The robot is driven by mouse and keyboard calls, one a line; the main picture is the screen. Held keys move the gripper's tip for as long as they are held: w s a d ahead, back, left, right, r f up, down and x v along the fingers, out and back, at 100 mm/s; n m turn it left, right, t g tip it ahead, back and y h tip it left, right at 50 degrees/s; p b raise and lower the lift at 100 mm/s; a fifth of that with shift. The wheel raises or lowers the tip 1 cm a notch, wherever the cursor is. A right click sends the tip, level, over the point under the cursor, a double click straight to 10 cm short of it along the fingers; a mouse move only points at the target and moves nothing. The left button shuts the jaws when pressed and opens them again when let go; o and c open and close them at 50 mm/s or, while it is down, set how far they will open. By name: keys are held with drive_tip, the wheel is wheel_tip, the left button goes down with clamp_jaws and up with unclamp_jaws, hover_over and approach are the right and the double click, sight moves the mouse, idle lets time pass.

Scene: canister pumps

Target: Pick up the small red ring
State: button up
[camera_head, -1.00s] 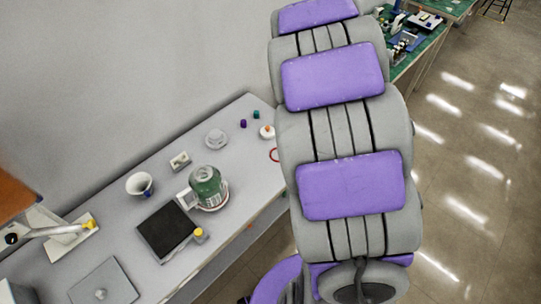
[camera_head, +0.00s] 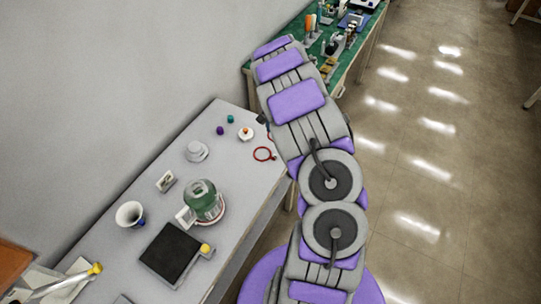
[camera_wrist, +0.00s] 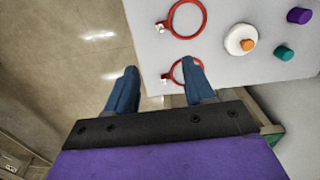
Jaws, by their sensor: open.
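Two red rings lie on the grey table. In the wrist view, the larger-looking red ring (camera_wrist: 168,22) is near the top edge with a small metal fitting. The smaller-looking red ring (camera_wrist: 173,71) lies nearer the table's edge, partly hidden behind my right finger. My gripper (camera_wrist: 161,67) is open, with nothing held between its blue fingers. The smaller ring shows beside the inner side of the right finger; I cannot tell its height gap. In the head view one red ring (camera_head: 255,154) is clear, and a red bit beside my arm may be the other.
A white disc with an orange knob (camera_wrist: 233,38), a purple cylinder (camera_wrist: 299,15) and a teal cylinder (camera_wrist: 284,53) stand near the rings. The grey table (camera_head: 232,180) also holds a green jar (camera_head: 204,197) and a black pad (camera_head: 170,253). A green bench (camera_head: 350,60) stands beyond.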

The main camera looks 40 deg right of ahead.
drive_tip(key=b, duration=0.1)
approach(273, 156)
drive_tip(key=a+f, duration=0.2)
drive_tip(key=d+f, duration=0.1)
drive_tip(key=f, duration=0.1)
drive_tip(key=d+f+b, duration=0.1)
drive_tip(key=d+f, duration=0.1)
drive_tip(key=shift+d+f, duration=0.2)
drive_tip(key=shift+a+f+b, duration=0.6)
drive_tip(key=shift+a+f, duration=0.4)
drive_tip(key=shift+a, duration=0.4)
drive_tip(key=shift+d+f, duration=0.1)
drive_tip(key=shift+d, duration=0.5)
drive_tip(key=shift+c, duration=0.7)
drive_tip(key=shift+d+f, duration=0.15)
drive_tip(key=shift+d, duration=0.4)
drive_tip(key=c, duration=0.3)
drive_tip(key=shift+c, duration=0.6)
drive_tip(key=shift+a+r, duration=0.2)
drive_tip(key=shift+a, duration=0.7)
clamp_jaws()
